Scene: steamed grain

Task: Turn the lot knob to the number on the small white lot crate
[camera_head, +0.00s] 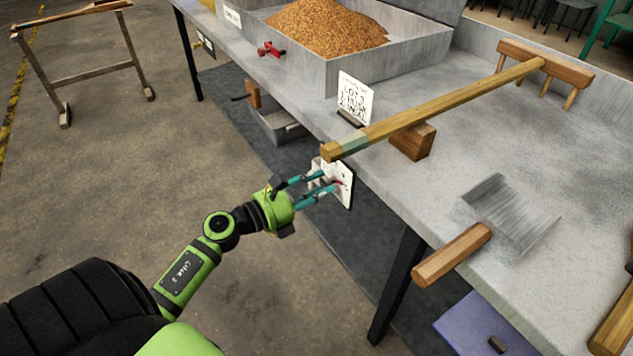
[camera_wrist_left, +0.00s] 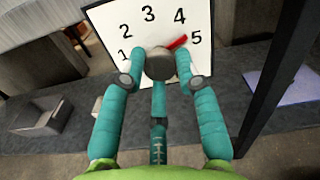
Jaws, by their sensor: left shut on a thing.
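The lot knob (camera_wrist_left: 160,63) is a grey round knob with a red pointer. It sits on a white plate (camera_wrist_left: 112,20) printed with the numbers 1 to 5, fixed at the table's front edge; the plate also shows in the head view (camera_head: 346,186). The red pointer (camera_wrist_left: 177,42) points up and right, between 4 and 5 and closer to 5. My left gripper (camera_head: 316,187) reaches the plate, its teal fingers shut on the knob's sides. I cannot make out a small white numbered lot crate. My right gripper is not in view.
A long wooden handle (camera_head: 440,105) juts over the edge above my gripper. A grain tray (camera_head: 390,65) stands behind. A grey bin (camera_head: 275,125) is under the table. The left floor is mostly clear.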

